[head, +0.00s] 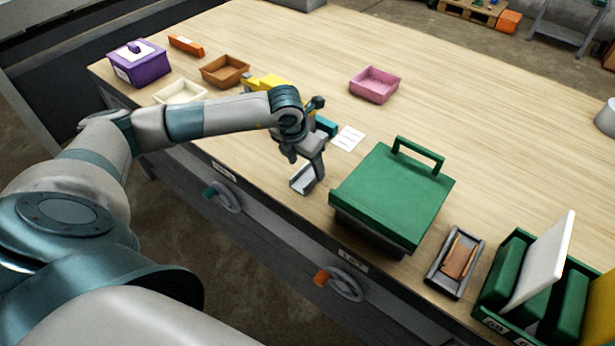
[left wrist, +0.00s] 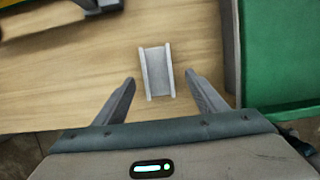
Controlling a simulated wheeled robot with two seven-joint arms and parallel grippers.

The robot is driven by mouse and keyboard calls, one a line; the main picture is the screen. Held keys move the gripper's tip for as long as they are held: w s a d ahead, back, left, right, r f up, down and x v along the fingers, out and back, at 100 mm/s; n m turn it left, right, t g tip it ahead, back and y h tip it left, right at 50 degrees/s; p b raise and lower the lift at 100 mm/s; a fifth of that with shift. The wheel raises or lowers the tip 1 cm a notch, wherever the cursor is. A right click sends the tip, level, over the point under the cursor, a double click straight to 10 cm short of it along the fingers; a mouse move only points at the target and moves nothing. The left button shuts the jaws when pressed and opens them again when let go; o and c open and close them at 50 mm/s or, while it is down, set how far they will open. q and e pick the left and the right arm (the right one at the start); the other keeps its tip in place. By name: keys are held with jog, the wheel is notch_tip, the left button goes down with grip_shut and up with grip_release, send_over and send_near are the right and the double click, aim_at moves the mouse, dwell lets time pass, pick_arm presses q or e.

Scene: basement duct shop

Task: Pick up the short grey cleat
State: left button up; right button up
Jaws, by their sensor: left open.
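The short grey cleat (left wrist: 157,72) is a small pale channel with two raised side flanges. It lies on the wooden bench near its front edge, and it also shows in the head view (head: 301,181), partly hidden by my gripper. My left gripper (left wrist: 160,80) is open. In the left wrist view its two fingers point toward the cleat, one to each side of its near end, with a gap on both sides. In the head view my left gripper (head: 309,168) hangs over the cleat. I see no contact. My right gripper is not in view.
A green lidded box (head: 385,190) stands close right of the cleat. A grey tray (head: 438,278) with brown pieces lies further right. A white card (head: 348,138) and a pink tray (head: 375,84) lie beyond. Drawer handles (head: 223,197) line the bench front. The bench's middle is clear.

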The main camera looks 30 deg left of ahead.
aim_at(309, 179)
pick_arm(q)
jog(key=shift+w+a+f+p, duration=0.1)
jog(key=shift+f+p, duration=0.5)
jog(key=p+x, duration=0.1)
jog(key=x, duration=0.2)
jog(key=shift+a, duration=0.15)
jog(key=shift+f, duration=0.45)
jog(key=shift+c, duration=0.4)
jog(key=c, duration=1.1)
jog(key=shift+o, duration=0.2)
jog(key=shift+r, duration=0.1)
